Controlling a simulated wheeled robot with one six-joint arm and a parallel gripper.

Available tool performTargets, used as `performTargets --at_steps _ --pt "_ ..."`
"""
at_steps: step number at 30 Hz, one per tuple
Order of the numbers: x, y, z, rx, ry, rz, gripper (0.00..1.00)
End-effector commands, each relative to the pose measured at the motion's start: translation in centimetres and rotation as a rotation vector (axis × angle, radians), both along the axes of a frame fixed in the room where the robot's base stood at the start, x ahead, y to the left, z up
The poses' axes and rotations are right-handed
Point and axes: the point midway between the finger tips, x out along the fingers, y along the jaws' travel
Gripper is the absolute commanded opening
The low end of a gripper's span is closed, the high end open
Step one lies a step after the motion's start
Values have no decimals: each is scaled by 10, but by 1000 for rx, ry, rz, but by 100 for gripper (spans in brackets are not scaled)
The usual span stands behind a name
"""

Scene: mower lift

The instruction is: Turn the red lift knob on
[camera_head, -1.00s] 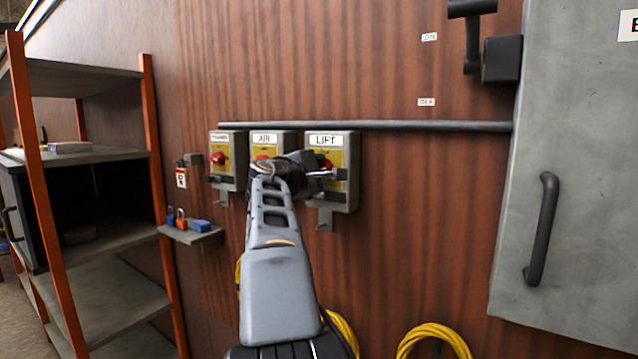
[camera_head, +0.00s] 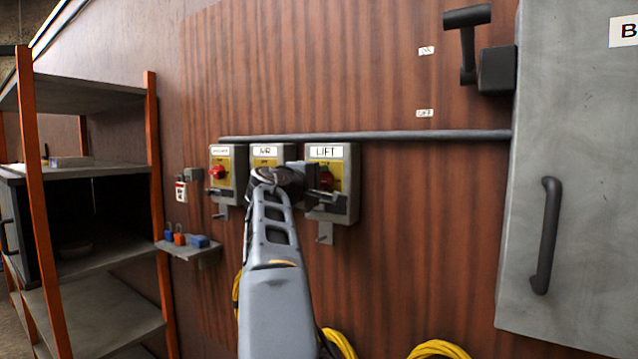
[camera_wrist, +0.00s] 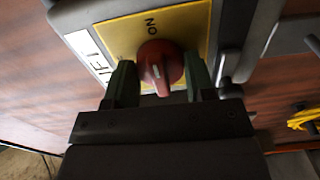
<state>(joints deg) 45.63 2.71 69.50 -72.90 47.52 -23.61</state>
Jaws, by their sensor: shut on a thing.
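The red lift knob (camera_wrist: 160,64) sits on a yellow plate (camera_wrist: 193,22) on the grey LIFT box. In the wrist view, the two fingers of my gripper (camera_wrist: 160,80) stand on either side of the knob and are shut on it.
The AIR box (camera_head: 284,151) and another box with a red knob (camera_head: 218,172) are to the left. A grey conduit (camera_head: 430,135) runs above them. A small shelf with padlocks (camera_head: 190,248) is lower left. A grey cabinet (camera_head: 560,110) stands right, and yellow cables (camera_head: 440,350) hang below.

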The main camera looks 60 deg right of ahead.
Motion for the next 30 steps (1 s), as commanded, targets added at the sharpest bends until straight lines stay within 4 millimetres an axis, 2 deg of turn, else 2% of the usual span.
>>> performTargets --at_steps 4,5,13,23,26,30 --pt "0 0 0 1 -2 0 26" --pt "0 0 0 1 -2 0 51" --pt "0 0 0 0 0 0 75" --pt "1 7 0 -1 0 2 75" --pt "1 20 -1 -2 -1 4 75" --pt "2 48 -2 -1 -2 6 75"
